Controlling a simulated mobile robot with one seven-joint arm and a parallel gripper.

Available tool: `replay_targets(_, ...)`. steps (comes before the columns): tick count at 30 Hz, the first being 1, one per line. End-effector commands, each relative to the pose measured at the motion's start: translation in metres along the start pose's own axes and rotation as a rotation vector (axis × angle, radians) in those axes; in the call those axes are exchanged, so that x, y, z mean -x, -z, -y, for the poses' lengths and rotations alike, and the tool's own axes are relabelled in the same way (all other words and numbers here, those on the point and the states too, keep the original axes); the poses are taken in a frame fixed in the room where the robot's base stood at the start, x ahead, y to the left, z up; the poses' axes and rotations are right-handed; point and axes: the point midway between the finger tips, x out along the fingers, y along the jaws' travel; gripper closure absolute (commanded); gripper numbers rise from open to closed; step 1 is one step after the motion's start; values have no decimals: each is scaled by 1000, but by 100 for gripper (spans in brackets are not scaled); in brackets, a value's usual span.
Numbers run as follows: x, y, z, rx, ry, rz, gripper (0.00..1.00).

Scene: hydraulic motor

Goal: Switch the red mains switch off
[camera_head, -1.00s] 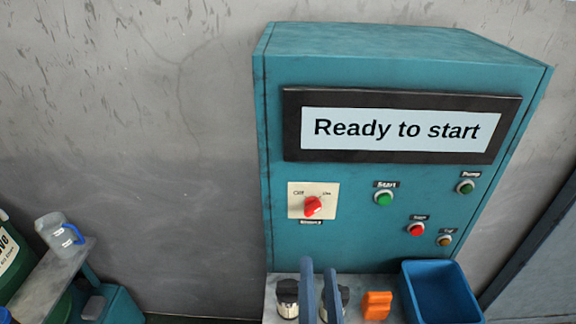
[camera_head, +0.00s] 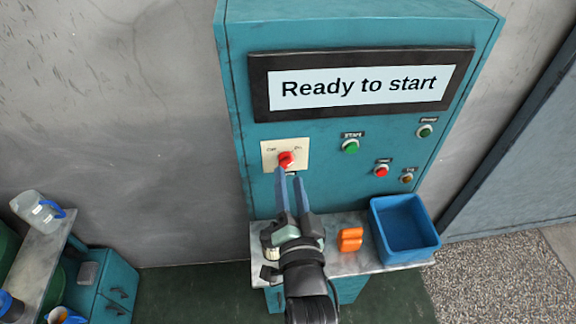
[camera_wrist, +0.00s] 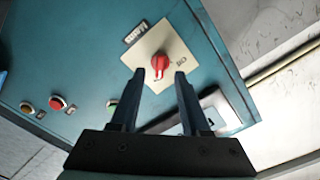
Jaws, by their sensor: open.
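The red mains switch (camera_head: 286,160) is a rotary knob on a cream plate (camera_head: 301,147) at the lower left of the teal cabinet's front. The plate has a label at its upper left and one at its upper right; the knob points toward the upper right one. My gripper (camera_head: 288,173) is open, its two fingers reaching up to just below the knob. In the wrist view the red switch (camera_wrist: 160,63) shows between and beyond the fingertips (camera_wrist: 152,76). I cannot tell whether a finger touches it.
The teal cabinet (camera_head: 350,25) has a display (camera_head: 360,85) reading "Ready to start". A green start button (camera_head: 350,146), a red button (camera_head: 381,171) and others are to the right. Below, a shelf holds an orange object (camera_head: 350,240) and a blue bin (camera_head: 405,228).

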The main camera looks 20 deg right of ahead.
Motion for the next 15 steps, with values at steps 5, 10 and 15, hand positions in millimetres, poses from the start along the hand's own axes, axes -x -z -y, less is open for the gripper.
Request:
replay_targets(5, -21, 0, 1, 1, 1, 0, 54)
replay_targets(10, -29, 0, 0, 0, 1, 0, 54)
replay_targets(15, -30, 0, 0, 0, 0, 0, 54)
